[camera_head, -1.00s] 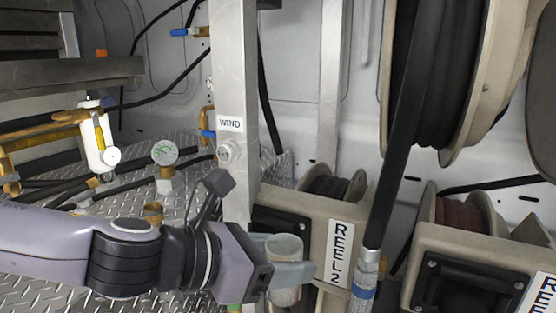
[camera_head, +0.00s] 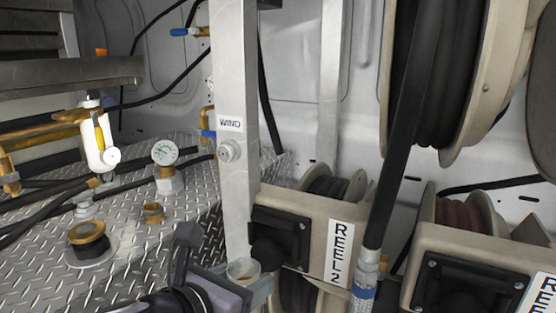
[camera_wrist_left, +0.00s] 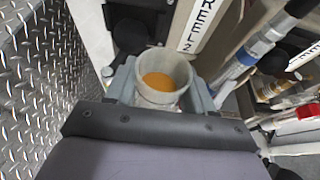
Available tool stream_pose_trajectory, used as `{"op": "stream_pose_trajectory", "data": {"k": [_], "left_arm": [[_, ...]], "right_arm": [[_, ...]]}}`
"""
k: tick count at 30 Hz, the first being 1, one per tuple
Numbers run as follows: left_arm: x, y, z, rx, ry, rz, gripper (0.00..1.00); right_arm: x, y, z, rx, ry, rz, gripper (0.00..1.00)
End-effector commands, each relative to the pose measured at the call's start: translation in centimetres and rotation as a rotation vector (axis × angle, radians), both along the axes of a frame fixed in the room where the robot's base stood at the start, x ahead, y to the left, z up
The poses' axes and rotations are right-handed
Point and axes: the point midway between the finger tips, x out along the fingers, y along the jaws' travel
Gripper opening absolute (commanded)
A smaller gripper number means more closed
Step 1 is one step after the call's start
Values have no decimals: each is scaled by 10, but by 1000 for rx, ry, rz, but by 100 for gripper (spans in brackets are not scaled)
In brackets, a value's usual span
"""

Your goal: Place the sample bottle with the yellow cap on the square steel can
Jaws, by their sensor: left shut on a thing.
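My left gripper (camera_head: 246,290) is low in the centre of the head view, just in front of the steel post. It is shut on a pale, translucent, open-topped cup (camera_head: 241,266). In the left wrist view, the cup (camera_wrist_left: 163,72) stands between the two fingers with amber-orange material inside. Its lower part is hidden by the gripper. I cannot make out a bottle with a yellow cap or a square steel can in these views. My right gripper is not in view.
A steel post (camera_head: 234,120) marked WIND rises beside the gripper. The REEL 2 housing (camera_head: 320,215) is close on the right, with a hose (camera_head: 385,190) past it. A gauge (camera_head: 165,153) and a black-and-brass cap (camera_head: 88,240) stand on the tread plate (camera_head: 130,265).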

Motion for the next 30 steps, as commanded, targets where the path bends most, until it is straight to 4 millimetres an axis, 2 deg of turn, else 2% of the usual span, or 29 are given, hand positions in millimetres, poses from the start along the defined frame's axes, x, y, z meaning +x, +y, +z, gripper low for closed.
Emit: {"op": "stream_pose_trajectory", "data": {"k": [8,17,20,24,30], "left_arm": [[-8,27,-26,-3,7,167,21],[-29,70,-58,0,8,370,21],[-38,89,-68,5,3,434,21],[-32,124,-77,11,-4,468,21],[-29,165,-84,8,-3,509,21]], "right_arm": [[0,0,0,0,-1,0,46],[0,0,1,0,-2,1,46],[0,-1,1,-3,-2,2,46],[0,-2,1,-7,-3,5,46],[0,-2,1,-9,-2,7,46]]}}
